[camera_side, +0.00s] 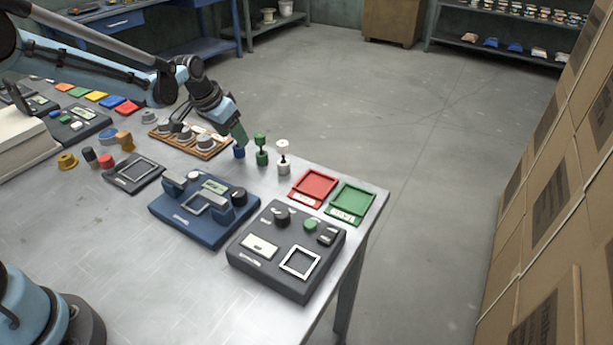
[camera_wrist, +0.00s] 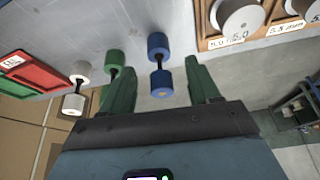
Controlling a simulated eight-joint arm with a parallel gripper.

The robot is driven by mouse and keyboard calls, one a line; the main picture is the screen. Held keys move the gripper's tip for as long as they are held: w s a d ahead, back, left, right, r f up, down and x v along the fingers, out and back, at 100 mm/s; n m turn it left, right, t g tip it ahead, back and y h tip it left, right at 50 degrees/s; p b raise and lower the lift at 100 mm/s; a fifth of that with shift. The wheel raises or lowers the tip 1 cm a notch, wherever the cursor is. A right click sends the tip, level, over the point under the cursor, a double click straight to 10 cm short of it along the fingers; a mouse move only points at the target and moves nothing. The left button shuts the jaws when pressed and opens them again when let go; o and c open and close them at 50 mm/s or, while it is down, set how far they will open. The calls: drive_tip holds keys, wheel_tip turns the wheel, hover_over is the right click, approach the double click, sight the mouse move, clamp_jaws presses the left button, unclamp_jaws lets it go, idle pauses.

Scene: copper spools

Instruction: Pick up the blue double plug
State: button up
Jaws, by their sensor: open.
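The blue double plug (camera_wrist: 160,82) has two blue cylinders joined by a thin dark neck. In the wrist view it lies between the two green fingers of my gripper (camera_wrist: 162,88), and the fingers are apart. In the side view my gripper (camera_side: 239,135) is over the blue double plug (camera_side: 239,152), which stands upright on the table near its far edge, its upper part hidden by a finger. I cannot tell whether a finger touches it.
A green double plug (camera_side: 262,150) and a white double plug (camera_side: 283,158) stand close to the right. A wooden tray of weights (camera_side: 213,154) is close on the left. Red (camera_side: 314,188) and green (camera_side: 351,203) trays lie further right.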

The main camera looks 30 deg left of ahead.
sight(238, 146)
drive_tip(key=shift+x, duration=1.65)
drive_tip(key=shift+w+r, duration=0.1)
drive_tip(key=shift+c, duration=0.2)
clamp_jaws()
drive_tip(key=shift+r, duration=0.1)
